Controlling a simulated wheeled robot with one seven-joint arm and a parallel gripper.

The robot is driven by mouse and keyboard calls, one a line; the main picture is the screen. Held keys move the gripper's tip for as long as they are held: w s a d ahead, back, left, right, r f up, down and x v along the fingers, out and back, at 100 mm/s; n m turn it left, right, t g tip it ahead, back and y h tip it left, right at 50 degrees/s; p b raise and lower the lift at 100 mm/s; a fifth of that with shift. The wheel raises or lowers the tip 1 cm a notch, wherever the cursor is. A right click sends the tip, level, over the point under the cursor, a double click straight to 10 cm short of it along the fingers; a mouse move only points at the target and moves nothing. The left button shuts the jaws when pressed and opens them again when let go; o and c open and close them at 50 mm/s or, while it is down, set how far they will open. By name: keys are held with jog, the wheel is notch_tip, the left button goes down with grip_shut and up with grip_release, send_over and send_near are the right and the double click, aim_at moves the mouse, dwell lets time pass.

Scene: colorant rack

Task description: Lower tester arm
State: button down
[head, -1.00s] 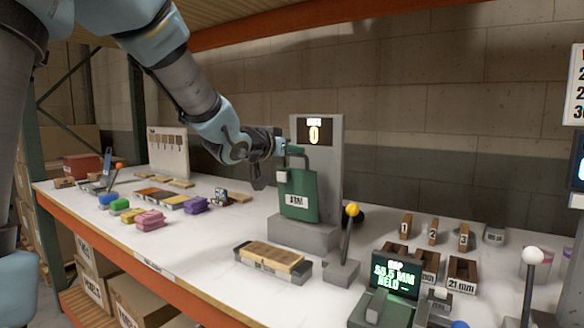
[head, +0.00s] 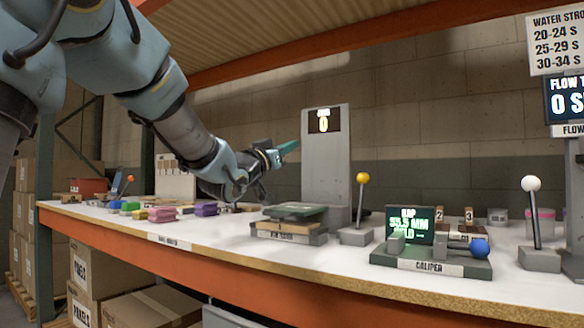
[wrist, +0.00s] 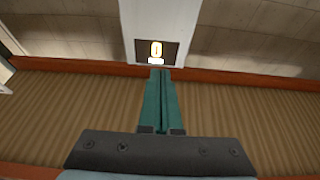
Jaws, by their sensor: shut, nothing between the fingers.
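The tester is a grey column (head: 325,165) with a lit display (head: 324,121) reading 0. Its green arm plate (head: 296,210) lies about level, low in front of the column, over the wooden sample block (head: 288,229) on its base. From this low angle I cannot tell whether plate and block touch. My gripper (head: 294,147) is shut and empty, left of the column and above the plate. In the wrist view its green fingers (wrist: 160,100) are together, pointing toward the column's display (wrist: 156,52).
A yellow-knobbed lever (head: 360,205) stands right of the tester. The caliper (head: 430,262) with its lit screen and a white-knobbed lever (head: 534,215) are further right. Colored blocks (head: 162,214) lie to the left. The orange shelf beam (head: 200,258) edges the front.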

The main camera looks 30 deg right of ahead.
jog(key=shift+t+h, duration=0.5)
jog(key=shift+h, duration=0.3)
jog(key=a+f+b, duration=0.1)
jog(key=f+b, duration=0.1)
jog(key=b, duration=0.1)
jog(key=s+a+f+b, duration=0.1)
jog(key=f+b, duration=0.1)
jog(key=b, duration=0.2)
jog(key=s+a+f+b, duration=0.1)
jog(key=a+f+b, duration=0.1)
jog(key=f+b, duration=0.1)
jog(key=shift+s+a+b, duration=0.1)
jog(key=shift+s+b, duration=0.1)
jog(key=shift+b, duration=0.1)
jog(key=shift+a+f, duration=0.1)
jog(key=s+a+p, duration=0.1)
jog(key=s+a, duration=0.5)
jog(key=a, duration=0.5)
jog(key=shift+s+a+f+p, duration=0.15)
jog(key=shift+a+f+p, duration=0.1)
jog(key=shift+p, duration=0.1)
jog(key=shift+d, duration=0.1)
